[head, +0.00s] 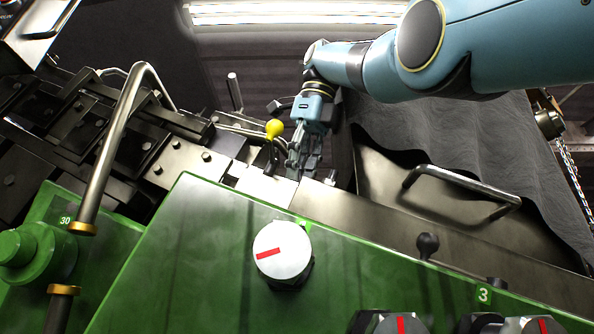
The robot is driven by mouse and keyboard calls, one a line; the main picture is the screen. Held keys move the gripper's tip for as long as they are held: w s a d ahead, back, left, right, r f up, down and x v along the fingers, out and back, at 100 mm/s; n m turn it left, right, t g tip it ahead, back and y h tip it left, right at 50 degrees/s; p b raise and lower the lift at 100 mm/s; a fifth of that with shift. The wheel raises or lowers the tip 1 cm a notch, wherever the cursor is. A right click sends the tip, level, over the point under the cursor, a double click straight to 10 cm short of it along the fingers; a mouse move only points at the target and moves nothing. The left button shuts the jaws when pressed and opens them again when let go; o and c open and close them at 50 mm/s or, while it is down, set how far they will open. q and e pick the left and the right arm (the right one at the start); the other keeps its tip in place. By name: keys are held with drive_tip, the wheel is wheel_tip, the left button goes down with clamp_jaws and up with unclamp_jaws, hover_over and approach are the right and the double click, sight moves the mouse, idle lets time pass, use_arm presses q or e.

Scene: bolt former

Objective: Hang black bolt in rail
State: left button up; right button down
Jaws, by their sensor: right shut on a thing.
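My right gripper (300,171) reaches down from the blue arm at the upper right, with its grey fingers low over the light metal top of the machine. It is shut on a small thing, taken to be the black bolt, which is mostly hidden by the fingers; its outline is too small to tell. The rail (345,207), a long flat metal strip, runs from beneath the gripper down to the right behind the green housing. I cannot tell whether the bolt touches it. My left gripper is not in view.
A yellow ball knob (274,128) stands just left of the gripper. A bent metal tube (112,140) rises at the left. The green housing (220,235) with a white dial (283,250) fills the front. A metal handle (462,180) on a dark cover lies right.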

drive_tip(key=shift+f, duration=0.15)
idle(0.3)
drive_tip(key=c, duration=0.7)
unclamp_jaws()
wheel_tip(320, 180, up, 4)
drive_tip(key=p, duration=0.4)
drive_tip(key=shift+d, duration=0.1)
drive_tip(key=shift+s+a+r+p, duration=0.1)
drive_tip(key=shift+a+r+p, duration=0.15)
drive_tip(key=shift+r+p, duration=0.4)
wheel_tip(320, 180, up, 2)
drive_tip(key=shift+d+p, duration=0.1)
drive_tip(key=shift+p, duration=1.15)
drive_tip(key=shift+f, duration=0.1)
